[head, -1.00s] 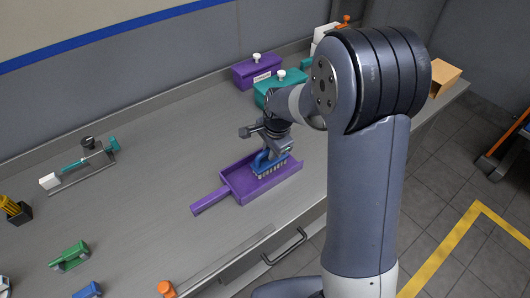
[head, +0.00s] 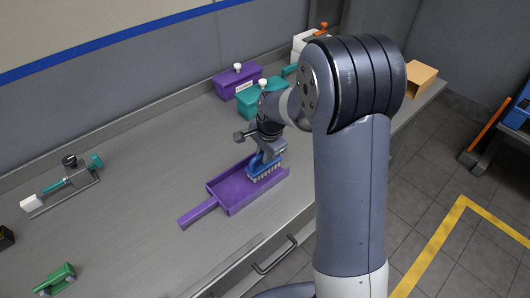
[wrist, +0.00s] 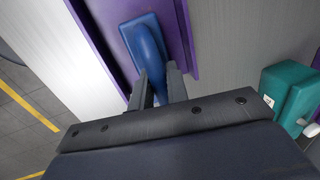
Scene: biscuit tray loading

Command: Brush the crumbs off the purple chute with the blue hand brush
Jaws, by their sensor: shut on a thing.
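The purple chute (head: 226,190) lies on the steel counter with its handle pointing to the lower left in the head view. It also shows in the wrist view (wrist: 178,30). The blue hand brush (head: 266,161) is over the chute's right part, bristles down. In the head view I cannot tell if the bristles touch the floor of the chute. My gripper (head: 268,147) is shut on the brush handle, which shows between the fingers in the wrist view (wrist: 148,50). No crumbs can be made out in either view.
Purple (head: 238,84) and teal (head: 262,101) lidded boxes stand behind the chute. A green-handled tool (head: 56,279) lies at the lower left, and a teal and white tool on a stand (head: 62,184) at the left.

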